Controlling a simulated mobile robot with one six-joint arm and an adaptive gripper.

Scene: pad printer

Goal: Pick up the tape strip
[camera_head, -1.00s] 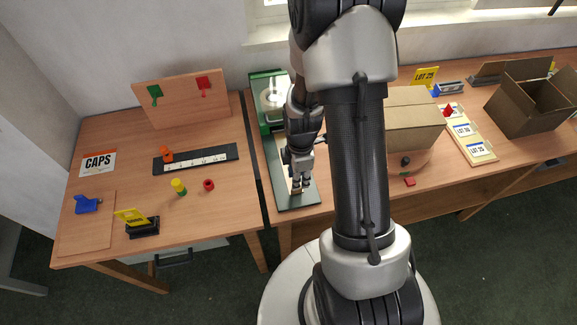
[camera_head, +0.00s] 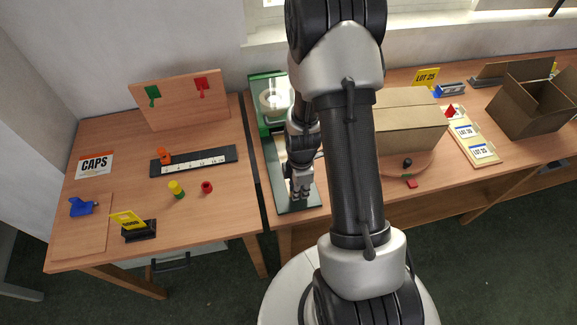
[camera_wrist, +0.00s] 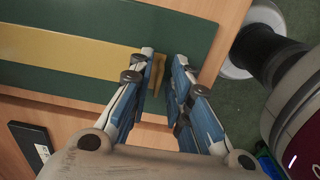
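In the wrist view a flat yellow-tan strip (camera_wrist: 75,56), which looks like the tape strip, lies along a dark green base plate (camera_wrist: 110,22). Its right end reaches my gripper (camera_wrist: 168,65), where a small upright tan piece stands beside the inner face of the left finger. I cannot tell if the finger touches it. A gap shows between my two fingers, so the gripper is open. In the head view my gripper (camera_head: 302,194) points down low over the front of the green plate (camera_head: 284,203) and hides most of the strip.
The green machine (camera_head: 265,100) stands behind my gripper. A closed carton (camera_head: 412,125) stands right of my arm.

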